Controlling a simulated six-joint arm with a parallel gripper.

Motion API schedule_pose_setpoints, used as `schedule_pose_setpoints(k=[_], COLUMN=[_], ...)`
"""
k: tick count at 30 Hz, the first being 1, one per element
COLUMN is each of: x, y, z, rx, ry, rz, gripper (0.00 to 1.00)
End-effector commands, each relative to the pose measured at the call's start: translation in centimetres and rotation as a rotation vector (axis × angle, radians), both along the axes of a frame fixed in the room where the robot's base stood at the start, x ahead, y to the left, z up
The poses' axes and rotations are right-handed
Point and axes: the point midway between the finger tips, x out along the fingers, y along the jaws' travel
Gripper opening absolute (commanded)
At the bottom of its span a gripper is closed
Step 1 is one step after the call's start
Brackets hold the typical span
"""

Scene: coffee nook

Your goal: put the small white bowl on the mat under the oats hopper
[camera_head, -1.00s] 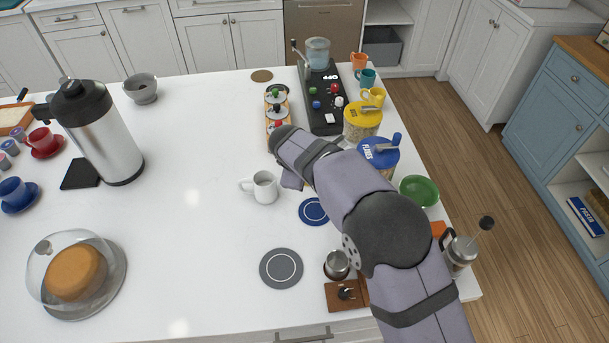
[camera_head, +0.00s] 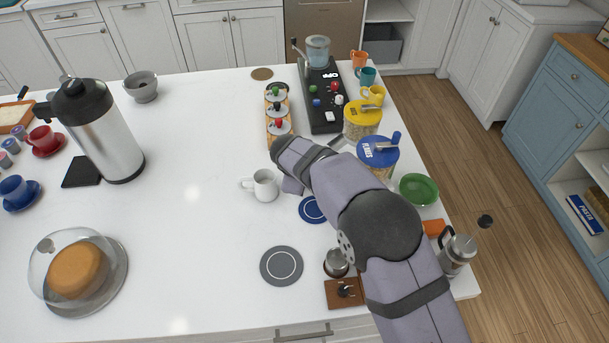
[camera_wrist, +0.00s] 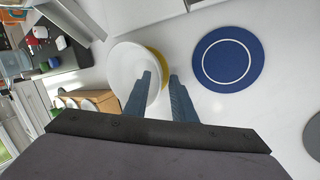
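The small white bowl (camera_wrist: 124,68) shows in the wrist view, with a yellow mat (camera_wrist: 164,62) showing past its right edge; whether the bowl touches the mat is unclear. My gripper (camera_wrist: 161,75) is open at the bowl's right side. One finger is over the bowl's inside and the other outside its rim, with a gap between them. The yellow-lidded oats hopper (camera_head: 362,117) stands at the counter's right in the head view. There, my arm hides the bowl, the yellow mat and my fingertips.
A blue mat (camera_wrist: 228,58) lies right of the bowl in the wrist view. The blue-lidded flakes hopper (camera_head: 378,152), a white mug (camera_head: 263,186), a capsule rack (camera_head: 278,115) and a green bowl (camera_head: 419,189) stand near my arm.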

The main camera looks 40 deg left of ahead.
Motion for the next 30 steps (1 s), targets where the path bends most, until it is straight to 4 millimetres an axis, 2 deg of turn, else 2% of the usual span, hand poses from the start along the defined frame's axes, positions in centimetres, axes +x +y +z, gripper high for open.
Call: schedule_pose_setpoints(k=[5, 10, 24, 30], x=[-0.1, -0.9, -4.3, -5.1], y=[0.0, -0.3, -1.7, -2.1], z=[0.6, 2.0, 8.6, 10.3], rx=[0.001, 0.003, 0.004, 0.001], ry=[-0.001, -0.001, -0.002, -0.001], rz=[0.000, 0.000, 0.001, 0.000], gripper=[0.24, 0.24, 0.24, 0.24])
